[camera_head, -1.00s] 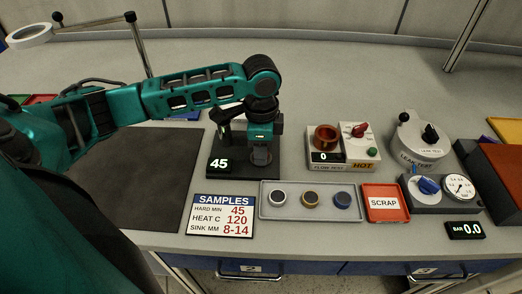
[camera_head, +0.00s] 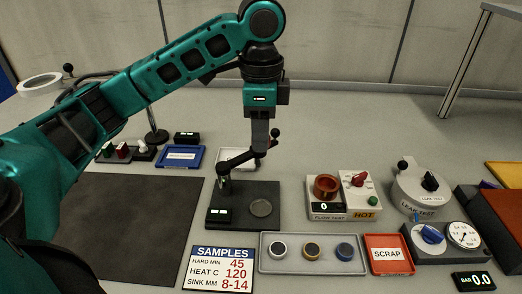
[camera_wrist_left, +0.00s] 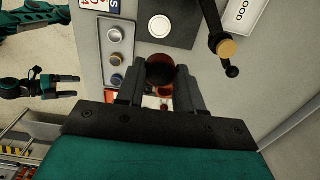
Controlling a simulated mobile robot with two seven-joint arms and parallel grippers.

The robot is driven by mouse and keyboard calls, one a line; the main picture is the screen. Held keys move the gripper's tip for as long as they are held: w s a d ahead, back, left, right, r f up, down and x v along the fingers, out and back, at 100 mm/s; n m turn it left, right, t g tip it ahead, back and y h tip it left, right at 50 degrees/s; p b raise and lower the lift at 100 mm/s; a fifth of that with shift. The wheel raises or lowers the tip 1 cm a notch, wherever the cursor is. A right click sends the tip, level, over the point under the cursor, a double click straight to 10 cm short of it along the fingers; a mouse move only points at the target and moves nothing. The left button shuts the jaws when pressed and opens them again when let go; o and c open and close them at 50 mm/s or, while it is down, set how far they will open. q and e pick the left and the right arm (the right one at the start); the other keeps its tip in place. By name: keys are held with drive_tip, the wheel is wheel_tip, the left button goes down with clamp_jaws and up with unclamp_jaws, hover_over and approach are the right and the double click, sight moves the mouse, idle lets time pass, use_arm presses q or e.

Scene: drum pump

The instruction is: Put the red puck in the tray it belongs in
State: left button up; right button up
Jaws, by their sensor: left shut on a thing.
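My left gripper (camera_head: 260,148) is raised behind the tester stand (camera_head: 233,215), near its lever. In the left wrist view its fingers (camera_wrist_left: 161,74) are shut on the dark red puck (camera_wrist_left: 161,66), which shows between the tips. The puck cannot be made out in the head view. The stand's round pad (camera_head: 261,208) is bare. A white tray (camera_head: 222,165) lies behind the stand, and a blue labelled tray (camera_head: 168,163) is left of it. The red SCRAP tray (camera_head: 388,268) is at front right. My right gripper (camera_wrist_left: 65,86) shows open and empty in the wrist view.
A grey tray (camera_head: 352,268) holds three ringed samples in front of the stand. A hot-plate unit (camera_head: 311,210), leak tester (camera_head: 420,190) and gauge box (camera_head: 435,254) stand right. A dark mat (camera_head: 130,230) is clear at left. The back of the bench is mostly free.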

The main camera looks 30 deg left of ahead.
use_arm(q)
drive_tip(key=shift+r, duration=2.05)
